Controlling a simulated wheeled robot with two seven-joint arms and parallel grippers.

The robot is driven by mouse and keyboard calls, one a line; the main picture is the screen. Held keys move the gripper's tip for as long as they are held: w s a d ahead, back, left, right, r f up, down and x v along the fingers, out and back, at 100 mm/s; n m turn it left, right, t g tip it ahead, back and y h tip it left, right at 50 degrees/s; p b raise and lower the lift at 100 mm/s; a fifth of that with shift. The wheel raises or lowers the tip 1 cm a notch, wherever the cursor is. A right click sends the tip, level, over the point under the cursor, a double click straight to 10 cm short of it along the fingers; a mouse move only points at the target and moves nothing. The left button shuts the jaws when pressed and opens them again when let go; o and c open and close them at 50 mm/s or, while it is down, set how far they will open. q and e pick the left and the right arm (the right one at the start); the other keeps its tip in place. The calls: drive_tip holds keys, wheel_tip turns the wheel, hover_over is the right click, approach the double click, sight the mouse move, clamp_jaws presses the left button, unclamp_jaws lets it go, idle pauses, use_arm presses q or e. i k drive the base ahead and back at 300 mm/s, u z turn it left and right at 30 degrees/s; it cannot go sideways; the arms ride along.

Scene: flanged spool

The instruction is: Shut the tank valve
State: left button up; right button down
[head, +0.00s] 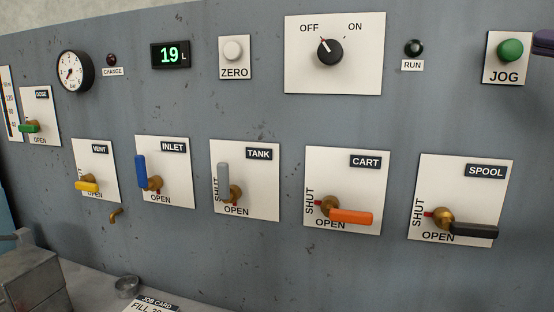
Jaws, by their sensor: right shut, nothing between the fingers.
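The tank valve (223,178) is on a white plate labelled TANK (262,190) in the middle of the panel. Its grey lever stands upright above the brass hub, alongside the vertical word SHUT. The word OPEN is below the hub. My right gripper (543,41) shows only in part, as a dark purple shape at the right edge beside the JOG button. It is shut and empty, far up and to the right of the tank valve and apart from it. My left gripper is not in view.
The blue inlet lever (141,171) is upright left of the tank. The orange cart lever (351,216) and black spool lever (473,230) lie level to the right. The JOG button (510,50) is near my right gripper. The space before the tank plate is clear.

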sight(231, 193)
drive_tip(key=k, duration=1)
